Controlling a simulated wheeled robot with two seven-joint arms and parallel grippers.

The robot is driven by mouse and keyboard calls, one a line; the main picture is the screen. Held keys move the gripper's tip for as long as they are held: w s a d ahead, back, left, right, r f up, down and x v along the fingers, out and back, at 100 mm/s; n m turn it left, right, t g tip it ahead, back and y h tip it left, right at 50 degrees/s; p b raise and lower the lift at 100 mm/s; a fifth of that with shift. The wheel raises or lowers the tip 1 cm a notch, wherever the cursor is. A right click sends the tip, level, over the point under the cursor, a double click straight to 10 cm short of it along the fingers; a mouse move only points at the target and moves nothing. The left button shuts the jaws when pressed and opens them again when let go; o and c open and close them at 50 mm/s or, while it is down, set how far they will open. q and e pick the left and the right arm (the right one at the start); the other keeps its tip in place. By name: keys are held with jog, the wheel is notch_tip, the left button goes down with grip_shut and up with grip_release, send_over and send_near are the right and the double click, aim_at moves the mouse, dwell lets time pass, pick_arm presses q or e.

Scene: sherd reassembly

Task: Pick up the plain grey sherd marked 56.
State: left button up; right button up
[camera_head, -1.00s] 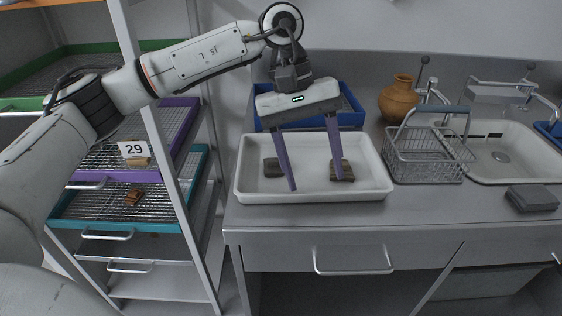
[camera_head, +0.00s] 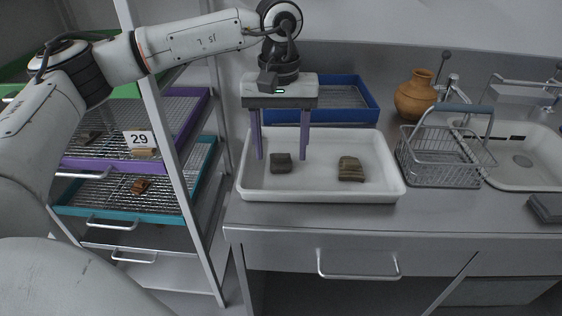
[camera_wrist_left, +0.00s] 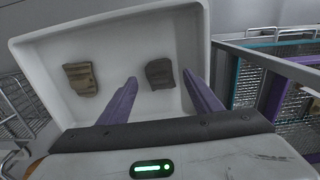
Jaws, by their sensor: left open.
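A dark grey plain sherd (camera_head: 281,163) lies at the left in the white tray (camera_head: 330,195). A browner sherd with ridges (camera_head: 351,169) lies to its right in the same tray. No number is readable on either. My left gripper (camera_head: 281,158) is open and empty, pointing down over the tray's left part, its fingers left and right of the grey sherd in the head view. In the left wrist view the grey sherd (camera_wrist_left: 159,73) lies ahead, between the fingers' lines, and the ridged sherd (camera_wrist_left: 81,79) lies left of the fingers. My right gripper is not in view.
A blue tray (camera_head: 370,112) stands behind the white one. A wire basket (camera_head: 440,165), clay jar (camera_head: 414,95) and sink (camera_head: 520,160) are to the right. A rack with purple (camera_head: 110,166) and teal (camera_head: 120,213) trays and a 29 tag (camera_head: 139,139) is left.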

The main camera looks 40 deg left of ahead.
pick_arm(q)
jog(key=shift+f, duration=0.75)
jog(key=c, duration=1.2)
jog(key=shift+c, duration=0.2)
jog(key=shift+r, duration=0.1)
